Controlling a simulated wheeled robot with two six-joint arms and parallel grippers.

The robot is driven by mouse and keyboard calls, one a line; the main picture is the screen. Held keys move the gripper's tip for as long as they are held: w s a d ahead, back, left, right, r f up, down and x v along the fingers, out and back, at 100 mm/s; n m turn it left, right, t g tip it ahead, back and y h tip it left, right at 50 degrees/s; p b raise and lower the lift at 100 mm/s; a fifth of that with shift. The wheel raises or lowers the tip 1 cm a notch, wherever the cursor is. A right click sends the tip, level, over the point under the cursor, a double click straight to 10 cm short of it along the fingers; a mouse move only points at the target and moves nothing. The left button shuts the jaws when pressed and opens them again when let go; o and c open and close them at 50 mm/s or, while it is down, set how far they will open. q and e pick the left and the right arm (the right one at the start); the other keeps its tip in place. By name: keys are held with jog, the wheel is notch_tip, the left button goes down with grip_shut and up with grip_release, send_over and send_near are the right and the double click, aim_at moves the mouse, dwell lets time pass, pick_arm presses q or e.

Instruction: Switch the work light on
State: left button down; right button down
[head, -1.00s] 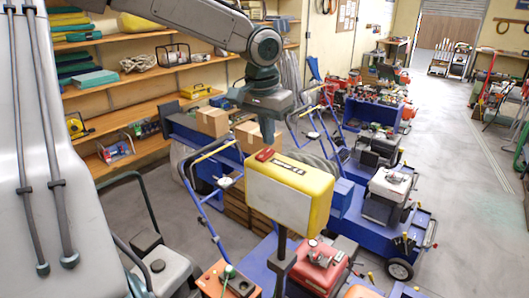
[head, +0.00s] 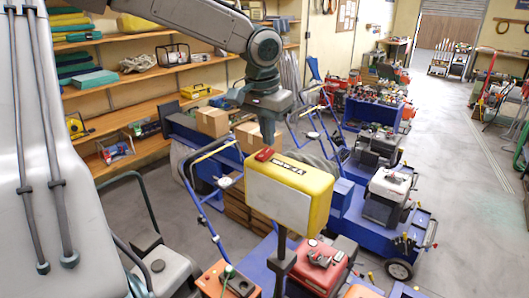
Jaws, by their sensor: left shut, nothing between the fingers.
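The work light (head: 290,195) is a yellow box with a pale front panel on a dark upright pole, in the middle of the head view. A red switch (head: 264,154) sits on its top at the left end, beside a dark marked label (head: 289,167). My left gripper (head: 269,143) points down, shut and empty, with its fingertips at or just above the red switch. I cannot tell whether they touch it. The pale panel shows no clear glow. My right gripper is not in view.
Blue carts with machines (head: 390,190) stand right of the light. A red machine (head: 322,262) sits below it. Cardboard boxes (head: 212,121) are behind my gripper on the left. Wooden shelves (head: 130,115) line the left wall. The floor (head: 470,200) at right is clear.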

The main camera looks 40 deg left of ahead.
aim_at(268, 150)
pick_arm(q)
jog(key=shift+f, duration=0.3)
jog(key=shift+f, duration=0.55)
jog(key=shift+r, duration=0.1)
jog(key=shift+r+p, duration=0.65)
jog(key=shift+r, duration=2.8)
